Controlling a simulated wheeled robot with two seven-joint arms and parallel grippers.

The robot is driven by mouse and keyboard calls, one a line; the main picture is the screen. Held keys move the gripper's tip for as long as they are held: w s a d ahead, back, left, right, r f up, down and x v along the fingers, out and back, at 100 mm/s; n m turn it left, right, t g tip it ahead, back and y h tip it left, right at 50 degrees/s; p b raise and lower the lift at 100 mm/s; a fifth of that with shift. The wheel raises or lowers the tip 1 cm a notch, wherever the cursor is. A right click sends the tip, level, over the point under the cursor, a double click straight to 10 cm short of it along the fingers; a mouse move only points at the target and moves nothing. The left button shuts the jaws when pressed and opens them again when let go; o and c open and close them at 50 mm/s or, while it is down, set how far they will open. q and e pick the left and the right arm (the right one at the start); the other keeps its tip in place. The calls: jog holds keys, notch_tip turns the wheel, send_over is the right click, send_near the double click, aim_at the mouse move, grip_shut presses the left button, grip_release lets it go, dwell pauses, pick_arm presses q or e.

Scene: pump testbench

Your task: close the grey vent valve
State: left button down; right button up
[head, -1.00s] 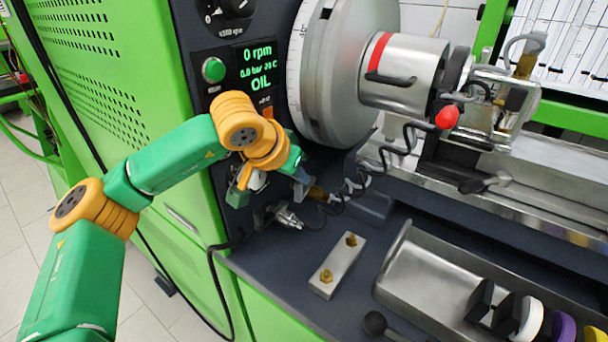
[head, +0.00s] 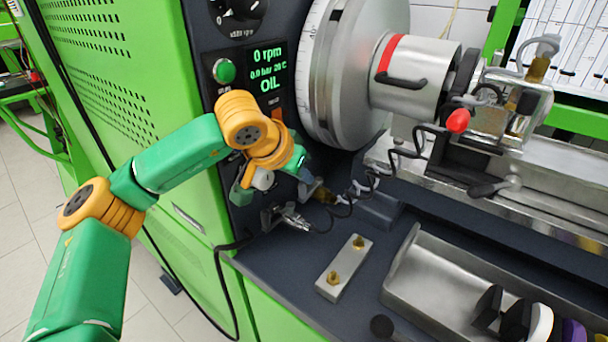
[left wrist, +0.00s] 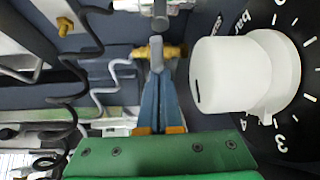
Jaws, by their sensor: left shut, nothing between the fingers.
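My left gripper (left wrist: 157,85) is shut and empty in the left wrist view, its blue fingers tapering together. Just beyond its tips is a grey lever (left wrist: 155,50) on a brass valve body (left wrist: 172,51), which appears to be the vent valve. The lever lines up with the fingers in the picture; I cannot tell whether they touch. In the head view the brass fitting (head: 324,195) shows low on the machine front, beside my left gripper (head: 309,185). My wrist hides part of that area. My right gripper is not in view.
A white knob (left wrist: 232,74) on a bar dial stands close right of the fingers in the wrist view. A coiled dark cable (head: 345,203) runs right of the valve. A metal block with brass fittings (head: 343,270) and a steel tray (head: 425,275) lie on the bench.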

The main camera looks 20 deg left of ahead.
pick_arm(q)
jog(key=shift+s+r, duration=0.25)
jog(key=shift+r, duration=0.1)
jog(key=v, duration=0.6)
